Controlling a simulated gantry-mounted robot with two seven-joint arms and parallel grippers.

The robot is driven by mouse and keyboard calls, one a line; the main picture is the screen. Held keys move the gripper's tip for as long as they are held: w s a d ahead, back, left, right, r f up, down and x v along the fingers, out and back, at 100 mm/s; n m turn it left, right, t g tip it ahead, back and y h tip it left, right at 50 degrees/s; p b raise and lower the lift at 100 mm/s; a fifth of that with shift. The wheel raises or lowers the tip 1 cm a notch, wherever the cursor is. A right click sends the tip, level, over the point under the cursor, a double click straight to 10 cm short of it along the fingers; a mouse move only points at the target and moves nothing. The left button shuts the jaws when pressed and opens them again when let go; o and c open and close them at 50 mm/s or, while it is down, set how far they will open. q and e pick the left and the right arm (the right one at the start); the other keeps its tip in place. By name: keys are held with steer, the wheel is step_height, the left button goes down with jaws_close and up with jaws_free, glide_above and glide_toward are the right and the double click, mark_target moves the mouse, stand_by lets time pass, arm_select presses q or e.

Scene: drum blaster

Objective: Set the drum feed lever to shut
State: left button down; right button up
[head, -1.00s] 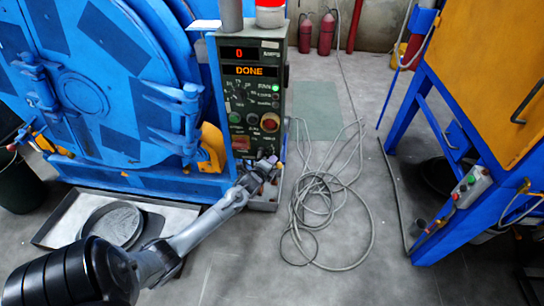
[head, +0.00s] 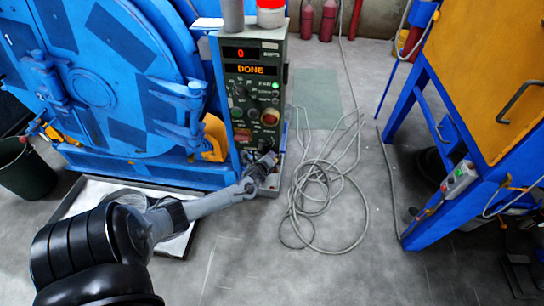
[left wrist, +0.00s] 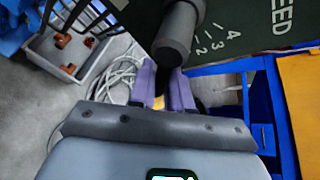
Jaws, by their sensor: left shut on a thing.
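The drum feed lever (left wrist: 178,35) is a dark grey, thick-ended handle in the left wrist view, in front of a dark green panel (left wrist: 250,22) marked "FEED" with a row of numbers. My left gripper (left wrist: 166,86) has purple fingers on either side of the lever's dark lower end and is shut on it. In the head view my left gripper (head: 264,160) is at the lower front of the control cabinet (head: 254,95). The lever is too small and covered there to make out its setting. My right gripper is not in view.
The cabinet display reads "0" and "DONE", with a green lamp lit. A blue drum machine (head: 105,85) stands at left, with a tray (head: 72,198) below. Coiled cable (head: 325,205) lies on the floor. A blue and yellow machine (head: 490,95) stands at right.

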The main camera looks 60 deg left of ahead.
arm_select(q)
steer(key=shift+f, duration=0.15)
steer(key=c, duration=1.1)
jaws_free()
steer(key=shift+c, duration=0.2)
steer(key=p+v, duration=0.6)
steer(key=v, duration=0.5)
